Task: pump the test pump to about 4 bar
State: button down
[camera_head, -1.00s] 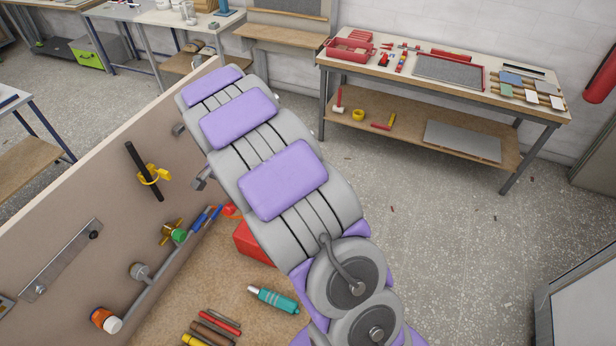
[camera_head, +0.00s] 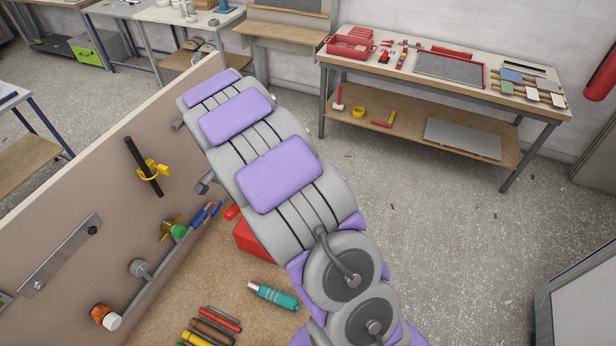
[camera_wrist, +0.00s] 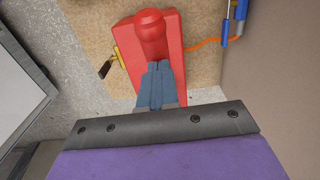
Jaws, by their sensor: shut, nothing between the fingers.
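The red test pump (camera_head: 254,243) stands on the brown floor board in the head view, mostly hidden behind my arm. In the wrist view its red box-shaped body (camera_wrist: 182,86) lies below my gripper, and a rounded red handle end (camera_wrist: 150,20) shows at the top. An orange hose (camera_wrist: 203,41) leads from the pump to the right. My gripper (camera_wrist: 158,66) is shut and empty; its blue-grey fingers overlap the lower part of the red handle in the picture. I cannot tell whether they touch it. No gauge reading is visible.
An upright panel (camera_head: 100,190) with pipe fittings borders the left side. A teal tool (camera_head: 273,296) and several pens or markers (camera_head: 212,325) lie on the board. A yellow part with a dark end (camera_wrist: 107,67) is beside the pump. A workbench (camera_head: 440,70) stands behind; open floor lies right.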

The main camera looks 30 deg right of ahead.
jog(key=shift+w+r+p, duration=0.1)
jog(key=shift+r+p, duration=0.65)
jog(key=shift+r, duration=1.75)
